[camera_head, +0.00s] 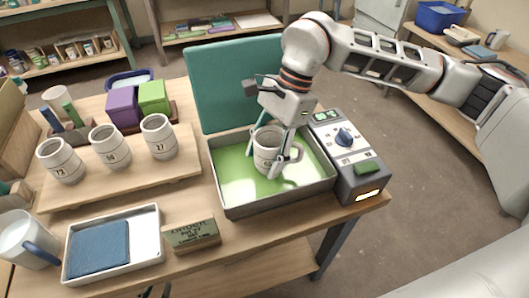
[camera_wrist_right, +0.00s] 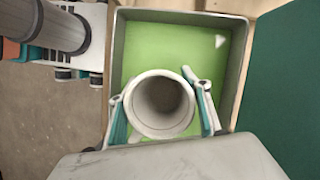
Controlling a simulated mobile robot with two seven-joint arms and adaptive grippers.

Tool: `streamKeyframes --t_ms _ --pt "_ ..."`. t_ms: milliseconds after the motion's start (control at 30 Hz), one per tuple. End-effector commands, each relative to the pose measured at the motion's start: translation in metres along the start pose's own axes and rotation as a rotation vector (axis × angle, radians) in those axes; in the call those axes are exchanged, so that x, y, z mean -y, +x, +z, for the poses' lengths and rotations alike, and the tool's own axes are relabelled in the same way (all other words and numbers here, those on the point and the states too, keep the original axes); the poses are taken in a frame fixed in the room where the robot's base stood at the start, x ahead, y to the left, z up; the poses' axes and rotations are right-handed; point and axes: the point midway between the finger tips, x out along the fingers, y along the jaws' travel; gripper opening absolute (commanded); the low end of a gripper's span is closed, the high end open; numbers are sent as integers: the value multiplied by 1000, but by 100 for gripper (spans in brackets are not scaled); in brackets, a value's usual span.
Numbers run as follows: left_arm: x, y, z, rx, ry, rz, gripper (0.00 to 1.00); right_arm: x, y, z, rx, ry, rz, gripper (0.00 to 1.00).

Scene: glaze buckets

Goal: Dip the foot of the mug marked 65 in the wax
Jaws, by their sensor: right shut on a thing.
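The mug marked 65 (camera_head: 267,155) is a pale cup with a handle; its mark is too small to read surely. My right gripper (camera_head: 275,160) is shut on it and holds it upright in the wax pan (camera_head: 276,207). The pan is grey with green wax (camera_head: 236,178) inside. In the right wrist view the mug (camera_wrist_right: 159,129) shows its open mouth between the two fingers of the gripper (camera_wrist_right: 163,112), over the green wax (camera_wrist_right: 165,45). Whether the foot touches the wax is hard to tell. My left gripper is out of view.
Three marked mugs (camera_head: 109,147) stand on a wooden board (camera_head: 115,187) at the left. A control box (camera_head: 345,150) stands right of the pan, and a teal lid (camera_head: 215,85) rises behind it. A white tray with a blue pad (camera_head: 100,249), a small sign (camera_head: 191,235) and a jug (camera_head: 28,242) are in front.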

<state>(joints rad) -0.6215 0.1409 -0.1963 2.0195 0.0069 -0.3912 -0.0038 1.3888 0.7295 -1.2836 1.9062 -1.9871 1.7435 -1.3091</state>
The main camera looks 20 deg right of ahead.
Motion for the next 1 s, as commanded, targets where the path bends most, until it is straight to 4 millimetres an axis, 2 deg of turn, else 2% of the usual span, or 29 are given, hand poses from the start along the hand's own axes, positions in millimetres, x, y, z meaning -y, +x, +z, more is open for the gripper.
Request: streamKeyframes --t_ms 267,633,1000 --pt "-2 0 2 4 -2 4 26 0 1 -1 0 0 -1 18" --pt "-9 -4 16 24 -6 13 26 0 9 -4 1 0 -1 18" --pt "-8 0 17 23 -6 12 26 0 17 -7 1 0 0 18"
